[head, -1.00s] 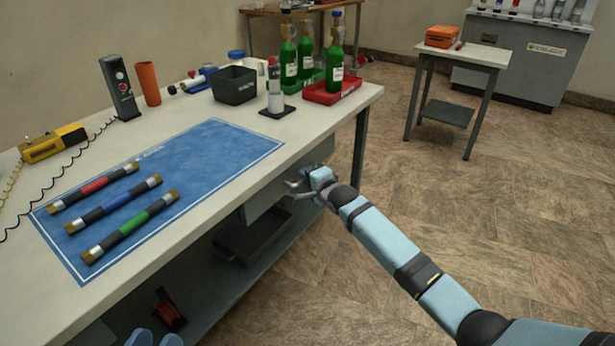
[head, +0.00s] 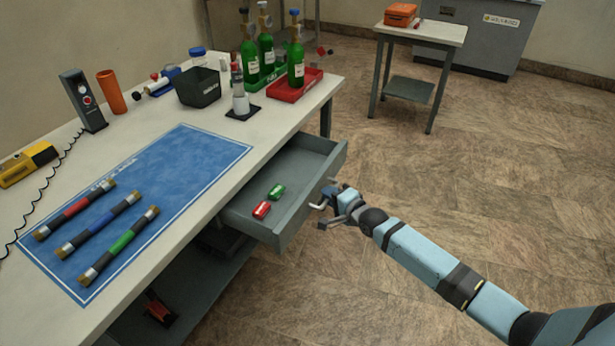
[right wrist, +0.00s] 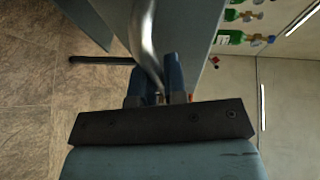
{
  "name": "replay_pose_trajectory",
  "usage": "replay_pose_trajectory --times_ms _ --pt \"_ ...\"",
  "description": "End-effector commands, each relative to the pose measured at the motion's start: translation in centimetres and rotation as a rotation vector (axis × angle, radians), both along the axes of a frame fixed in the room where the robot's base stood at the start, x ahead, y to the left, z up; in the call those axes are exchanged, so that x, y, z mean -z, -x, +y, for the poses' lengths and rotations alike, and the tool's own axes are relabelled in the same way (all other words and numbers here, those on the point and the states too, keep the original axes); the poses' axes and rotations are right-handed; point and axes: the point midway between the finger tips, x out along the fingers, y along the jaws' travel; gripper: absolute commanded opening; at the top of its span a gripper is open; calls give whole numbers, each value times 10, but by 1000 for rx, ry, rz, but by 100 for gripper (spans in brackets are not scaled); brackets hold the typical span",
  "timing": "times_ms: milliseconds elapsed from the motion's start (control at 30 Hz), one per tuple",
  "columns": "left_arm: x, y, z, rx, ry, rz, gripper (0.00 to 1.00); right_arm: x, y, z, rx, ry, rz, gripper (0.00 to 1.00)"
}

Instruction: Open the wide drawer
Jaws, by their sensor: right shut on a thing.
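The wide drawer (head: 305,209) under the workbench is pulled out, and its grey inside shows in the head view. A red item (head: 261,209) and a green item (head: 276,191) lie in it. My right gripper (head: 326,206) is at the drawer's front, shut on the metal handle (head: 329,192). In the right wrist view the curved metal handle (right wrist: 143,40) runs between the two fingers (right wrist: 158,85). My left gripper is not in view.
The workbench (head: 180,108) carries a blue mat (head: 190,160) with three striped tubes, green bottles (head: 266,45), a red tray (head: 310,84) and a black bin (head: 199,88). A small side table (head: 430,32) stands at the back right. The floor right of the drawer is clear.

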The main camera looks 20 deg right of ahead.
Motion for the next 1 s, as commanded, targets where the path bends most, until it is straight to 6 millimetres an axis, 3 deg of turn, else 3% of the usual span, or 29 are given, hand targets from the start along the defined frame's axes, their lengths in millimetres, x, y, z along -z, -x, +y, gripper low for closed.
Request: replay_pose_trajectory --times_ms 200,400,933,967,1000 --pt "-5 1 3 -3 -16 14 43 -2 33 -25 -1 2 1 0" --pt "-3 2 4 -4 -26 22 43 -1 49 -38 -1 1 0 0" --pt "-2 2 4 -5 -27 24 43 0 54 -42 -1 -1 -1 0" --pt "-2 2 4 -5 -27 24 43 0 54 -42 -1 -1 -1 20" --pt "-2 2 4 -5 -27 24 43 0 54 -42 -1 -1 -1 29"
